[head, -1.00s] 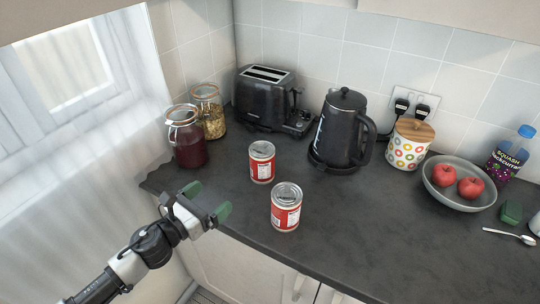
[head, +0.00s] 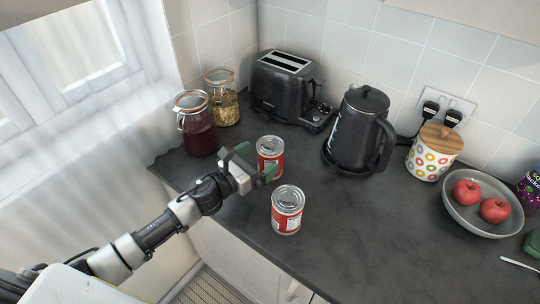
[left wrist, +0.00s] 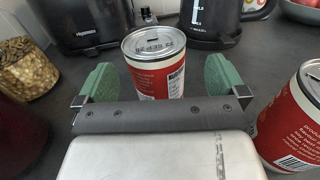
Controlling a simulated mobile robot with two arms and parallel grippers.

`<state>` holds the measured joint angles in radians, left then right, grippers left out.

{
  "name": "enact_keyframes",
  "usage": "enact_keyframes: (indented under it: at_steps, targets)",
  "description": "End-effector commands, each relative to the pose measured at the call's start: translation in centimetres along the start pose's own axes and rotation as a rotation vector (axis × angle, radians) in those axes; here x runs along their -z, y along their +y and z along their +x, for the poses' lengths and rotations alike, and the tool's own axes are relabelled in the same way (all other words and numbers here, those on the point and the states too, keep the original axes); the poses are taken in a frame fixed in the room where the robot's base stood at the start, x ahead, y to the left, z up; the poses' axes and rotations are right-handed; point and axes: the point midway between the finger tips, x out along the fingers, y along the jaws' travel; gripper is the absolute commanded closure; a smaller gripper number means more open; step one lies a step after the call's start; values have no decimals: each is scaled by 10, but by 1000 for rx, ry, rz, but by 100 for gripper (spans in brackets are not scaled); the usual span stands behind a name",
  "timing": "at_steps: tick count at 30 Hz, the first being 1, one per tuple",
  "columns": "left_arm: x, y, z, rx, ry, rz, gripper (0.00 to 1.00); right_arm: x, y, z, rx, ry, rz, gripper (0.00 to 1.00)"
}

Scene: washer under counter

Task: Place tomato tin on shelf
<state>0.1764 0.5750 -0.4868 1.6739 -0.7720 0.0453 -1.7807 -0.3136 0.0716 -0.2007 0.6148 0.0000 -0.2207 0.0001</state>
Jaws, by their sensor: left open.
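Two red-and-white tins with metal lids stand upright on the dark counter. The back tin (head: 272,150) is by my left gripper (head: 256,162), which is open and empty. In the left wrist view the back tin (left wrist: 157,72) appears between the green fingertips, slightly ahead, with gaps on both sides. The front tin (head: 287,212) stands apart, nearer the counter's front edge, and shows at the right of the left wrist view (left wrist: 297,118). I cannot tell which tin holds tomato. No shelf shows. My right gripper is not in view.
Behind the tins are a black toaster (head: 290,88) and kettle (head: 358,130). A jar of dark red contents (head: 198,128) and a jar of pale contents (head: 222,98) stand at left. A patterned canister (head: 433,155) and fruit bowl (head: 465,215) are at right.

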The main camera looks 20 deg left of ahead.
Motion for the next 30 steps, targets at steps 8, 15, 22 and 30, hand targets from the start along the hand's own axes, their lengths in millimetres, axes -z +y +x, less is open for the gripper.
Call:
enact_keyframes:
  at_steps: [8, 15, 22, 30]
  targets:
    - [-4, 4, 40, -2, -1, -1, 0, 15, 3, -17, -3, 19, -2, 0]
    - [-2, 3, 48, 0, 0, 0, 0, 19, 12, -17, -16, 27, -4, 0]
    - [-1, 3, 47, -1, 0, 0, 20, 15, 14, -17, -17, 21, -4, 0]
    - [-1, 3, 47, 0, 0, 0, 61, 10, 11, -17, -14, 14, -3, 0]
